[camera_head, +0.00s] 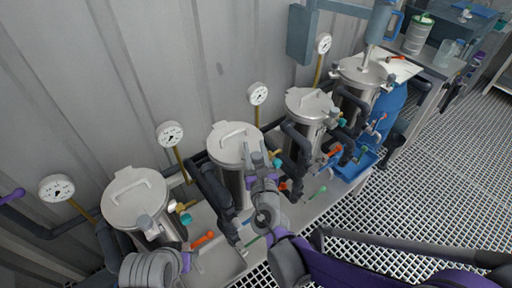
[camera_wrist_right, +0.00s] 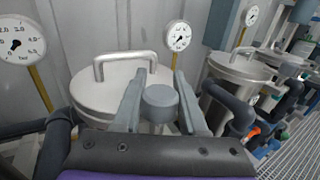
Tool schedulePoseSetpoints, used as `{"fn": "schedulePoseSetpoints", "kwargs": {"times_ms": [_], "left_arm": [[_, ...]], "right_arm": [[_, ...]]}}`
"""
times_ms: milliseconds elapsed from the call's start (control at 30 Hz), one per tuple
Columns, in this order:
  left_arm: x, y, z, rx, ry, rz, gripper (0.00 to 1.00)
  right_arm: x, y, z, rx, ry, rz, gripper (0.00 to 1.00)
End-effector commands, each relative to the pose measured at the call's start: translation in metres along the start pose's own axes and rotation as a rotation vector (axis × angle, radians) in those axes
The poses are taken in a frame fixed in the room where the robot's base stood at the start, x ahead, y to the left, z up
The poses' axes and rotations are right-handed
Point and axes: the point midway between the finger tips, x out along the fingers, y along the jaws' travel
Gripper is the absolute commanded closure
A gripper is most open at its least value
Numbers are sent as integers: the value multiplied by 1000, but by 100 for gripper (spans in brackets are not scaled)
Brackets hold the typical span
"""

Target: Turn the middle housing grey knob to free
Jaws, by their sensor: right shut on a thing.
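A steel housing with a round lid and bar handle (camera_head: 222,150) stands in the row along the wall; the same lid (camera_wrist_right: 95,95) fills the left of the wrist view. My right gripper (camera_head: 257,152) reaches over the lid's right front edge. In the wrist view its two fingers (camera_wrist_right: 160,76) stand on either side of a round grey knob (camera_wrist_right: 160,98) at the lid's edge, shut on it. In the head view the knob is mostly hidden by the gripper. My left gripper's jaws do not show.
Similar housings (camera_head: 138,200) (camera_head: 308,102) stand on both sides, with white gauges (camera_head: 170,134) behind. Dark pipes (camera_head: 212,195) and orange handles (camera_head: 203,238) sit in front, close to my right arm. The grating floor (camera_head: 430,175) at the right is clear.

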Motion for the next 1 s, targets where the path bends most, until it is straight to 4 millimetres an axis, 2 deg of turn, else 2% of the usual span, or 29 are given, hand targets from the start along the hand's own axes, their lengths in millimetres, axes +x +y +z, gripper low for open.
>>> {"fn": "schedulePoseSetpoints", "kwargs": {"times_ms": [567,600,700,767,1000], "left_arm": [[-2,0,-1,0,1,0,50],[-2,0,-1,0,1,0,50],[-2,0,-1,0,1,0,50],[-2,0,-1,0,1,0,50],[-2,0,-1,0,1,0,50]], "right_arm": [[0,1,0,1,0,30,100],[0,1,0,1,0,30,57],[0,1,0,1,0,29,39],[0,1,0,1,0,29,28],[0,1,0,0,-1,29,28]]}}
